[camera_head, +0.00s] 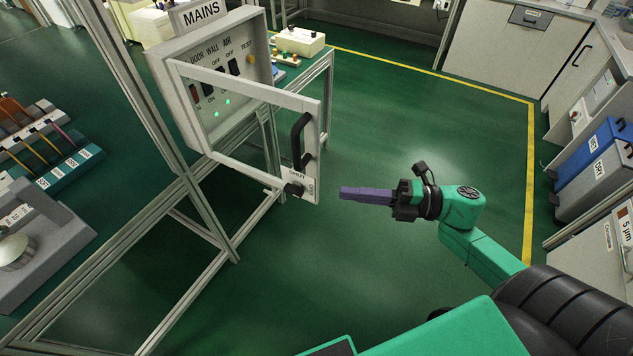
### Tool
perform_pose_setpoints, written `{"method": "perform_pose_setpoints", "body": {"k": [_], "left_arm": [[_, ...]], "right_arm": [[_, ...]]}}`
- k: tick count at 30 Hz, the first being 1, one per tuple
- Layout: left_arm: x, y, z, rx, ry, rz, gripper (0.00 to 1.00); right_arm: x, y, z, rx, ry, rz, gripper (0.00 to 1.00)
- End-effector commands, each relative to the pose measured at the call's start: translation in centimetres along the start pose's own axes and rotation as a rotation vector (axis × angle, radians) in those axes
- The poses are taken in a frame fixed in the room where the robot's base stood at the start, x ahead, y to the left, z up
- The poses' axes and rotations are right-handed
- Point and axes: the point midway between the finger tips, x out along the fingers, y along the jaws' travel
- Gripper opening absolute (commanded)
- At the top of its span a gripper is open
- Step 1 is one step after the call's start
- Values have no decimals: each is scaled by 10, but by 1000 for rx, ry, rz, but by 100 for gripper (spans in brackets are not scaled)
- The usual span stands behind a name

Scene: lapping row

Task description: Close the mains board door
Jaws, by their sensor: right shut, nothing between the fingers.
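The mains board (181,63) is a grey box under a "MAINS" sign, with switches, a yellow test button and two green lights. Its framed see-through door (240,92) stands open, swung out to the right from the box. A black handle (297,139) and a dark knob (294,189) sit at the door's free edge. My right gripper (343,193) is shut and empty, its purple fingers pointing left. It is to the right of the door's lower free corner, apart from it in the picture. My left gripper is not in view.
A metal frame (208,218) carries the board. A bench with tools and a grey machine (38,232) stands at the left. Blue and grey bins (588,165) and cabinets line the right side. Green floor (420,110) is clear beyond my right arm.

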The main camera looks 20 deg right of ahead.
Motion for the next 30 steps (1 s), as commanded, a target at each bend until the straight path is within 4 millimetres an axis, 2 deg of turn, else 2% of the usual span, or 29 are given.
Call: {"method": "perform_pose_setpoints", "body": {"k": [6,13,15,20,30], "left_arm": [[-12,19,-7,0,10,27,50],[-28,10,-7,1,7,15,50],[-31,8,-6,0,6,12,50],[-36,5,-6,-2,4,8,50],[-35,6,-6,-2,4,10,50]], "right_arm": [[42,5,2,0,-2,6,0],[92,6,2,3,-5,6,0],[88,4,16,3,-9,1,0],[80,1,35,5,-7,1,0],[78,0,40,6,-7,2,0]]}}
